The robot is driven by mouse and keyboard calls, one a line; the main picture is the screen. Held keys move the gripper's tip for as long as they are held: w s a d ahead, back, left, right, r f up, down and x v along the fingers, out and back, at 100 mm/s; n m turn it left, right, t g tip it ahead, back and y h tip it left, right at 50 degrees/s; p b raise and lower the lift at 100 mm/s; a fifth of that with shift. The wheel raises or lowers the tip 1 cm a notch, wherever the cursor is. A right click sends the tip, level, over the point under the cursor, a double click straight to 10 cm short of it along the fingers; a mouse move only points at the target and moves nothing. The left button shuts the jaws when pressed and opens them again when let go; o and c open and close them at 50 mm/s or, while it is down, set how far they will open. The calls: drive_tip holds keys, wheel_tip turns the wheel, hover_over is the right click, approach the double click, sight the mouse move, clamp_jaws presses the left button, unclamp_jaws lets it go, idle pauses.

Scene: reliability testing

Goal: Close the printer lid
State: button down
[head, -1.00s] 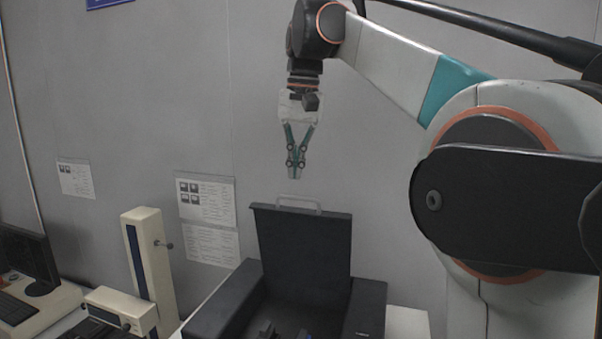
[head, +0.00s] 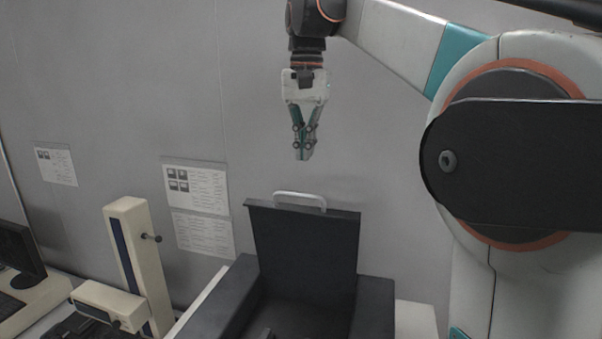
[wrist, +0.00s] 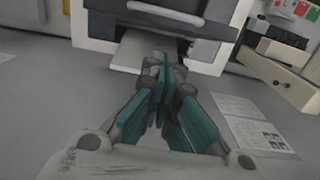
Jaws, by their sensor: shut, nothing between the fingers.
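The printer lid (head: 304,245) is a dark panel that stands open and upright at the back of the dark printer body (head: 213,306) in the head view. A pale handle (head: 299,199) runs along its top edge. My gripper (head: 305,157) is shut and empty, pointing down in the air a little above the handle and apart from it. In the wrist view, my gripper (wrist: 166,70) shows its teal fingers closed together, with the dark lid (wrist: 160,22) beyond them and the pale handle (wrist: 166,12) across it. The inside of the printer is cut off at the lower edge of the head view.
A cream upright instrument (head: 137,250) with a side knob stands left of the printer. A monitor (head: 17,252) is at the far left. Paper sheets (head: 197,188) hang on the grey wall close behind the lid. The air around my gripper is clear.

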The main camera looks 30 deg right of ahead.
drive_tip(key=f, duration=0.1)
drive_tip(key=s+a+f, duration=0.1)
drive_tip(key=f, duration=0.1)
drive_tip(key=s+a+f+p, duration=0.1)
drive_tip(key=shift+s+a+f, duration=0.1)
drive_tip(key=shift+s+f, duration=0.05)
drive_tip(key=shift+f, duration=0.4)
